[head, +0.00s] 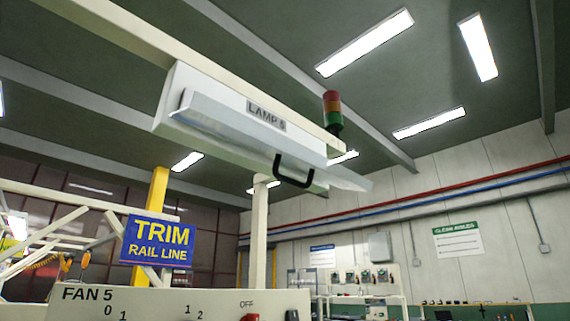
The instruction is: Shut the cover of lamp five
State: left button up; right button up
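Lamp five is a pale box housing (167,108) hung under an overhead beam, with a "LAMP 5" label (267,114) on its front. Its cover (222,122) is a long pale flap that stands out from the housing and slants down to the right, so it is open. A black bar handle (293,180) sits on the cover, right of its middle. The cover hides part of the housing behind it. Neither of my grippers is in the head view.
A "FAN 5" control panel (180,308) with a red knob (250,317) stands low in front. A blue "TRIM RAIL LINE" sign (157,241) hangs at left. A red and green signal light (333,112) is beside the lamp's right end. The space below the cover looks open.

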aim_at(189, 116)
jog(key=k, duration=1.2)
jog(key=u, duration=0.75)
jog(key=i, duration=1)
jog(key=z, duration=0.5)
